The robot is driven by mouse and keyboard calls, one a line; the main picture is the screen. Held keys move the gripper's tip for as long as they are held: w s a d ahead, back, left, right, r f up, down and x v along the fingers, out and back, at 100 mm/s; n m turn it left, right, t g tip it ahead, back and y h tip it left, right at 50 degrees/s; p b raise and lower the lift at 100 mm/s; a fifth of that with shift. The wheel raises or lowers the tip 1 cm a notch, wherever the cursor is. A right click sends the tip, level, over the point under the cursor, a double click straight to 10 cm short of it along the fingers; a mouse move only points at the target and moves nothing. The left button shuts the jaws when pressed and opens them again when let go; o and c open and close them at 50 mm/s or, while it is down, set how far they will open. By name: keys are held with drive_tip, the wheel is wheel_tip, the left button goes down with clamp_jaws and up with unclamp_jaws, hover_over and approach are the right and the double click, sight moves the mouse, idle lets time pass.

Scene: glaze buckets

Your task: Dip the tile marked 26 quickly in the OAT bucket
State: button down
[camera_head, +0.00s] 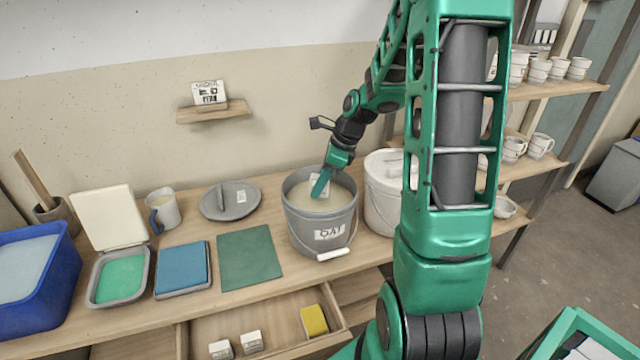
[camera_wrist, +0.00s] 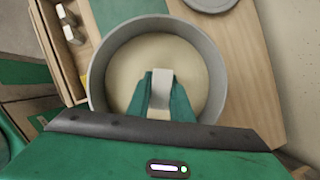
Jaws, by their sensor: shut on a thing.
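The grey bucket labelled OAT (camera_head: 328,232) stands on the bench with its lid off and pale cream glaze (camera_head: 300,195) inside. My gripper (camera_head: 321,184) points down into the bucket's mouth. It is shut on a small pale tile (camera_head: 326,188), which shows between the green fingers in the wrist view (camera_wrist: 162,78). In the wrist view the tile is over the glaze (camera_wrist: 125,70), inside the rim (camera_wrist: 98,75). I cannot tell how far, if at all, the tile is in the glaze. No number on it can be read.
A white lidded bucket (camera_head: 380,205) stands right of the OAT bucket. A grey lid (camera_head: 229,201), a mug (camera_head: 164,211), a green mat (camera_head: 249,257) and a blue pad (camera_head: 182,268) lie to the left. An open drawer (camera_head: 285,328) below holds two small blocks (camera_head: 252,341) and a yellow sponge (camera_head: 314,320).

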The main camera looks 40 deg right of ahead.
drive_tip(key=shift+f, duration=2.65)
drive_tip(key=shift+r, duration=3.05)
drive_tip(key=shift+r, duration=3.85)
